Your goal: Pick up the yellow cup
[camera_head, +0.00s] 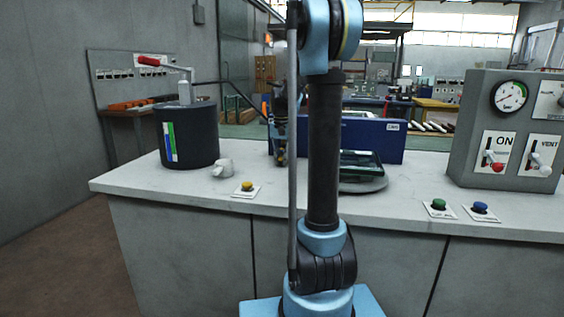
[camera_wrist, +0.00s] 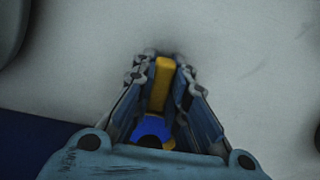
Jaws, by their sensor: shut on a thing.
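My gripper (camera_wrist: 163,74) shows in the wrist view with its two fingers closed in on a yellow thing (camera_wrist: 162,88), which I take to be the yellow cup. A narrow yellow part shows between the fingertips, with a round blue area below it. The rest of its shape is hidden by the fingers. In the head view my gripper (camera_head: 280,150) points down over the counter, left of my arm's dark upright link. The cup cannot be made out clearly there, and I cannot tell whether it touches the counter.
On the grey counter (camera_head: 130,183) stand a dark cylinder (camera_head: 190,140) with a red-handled crank, a small white-grey piece (camera_head: 223,168) and a yellow button (camera_head: 247,187). A blue box (camera_head: 370,137) is behind my arm. A control panel (camera_head: 515,125) is at right, with green (camera_head: 438,205) and blue (camera_head: 480,208) buttons in front.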

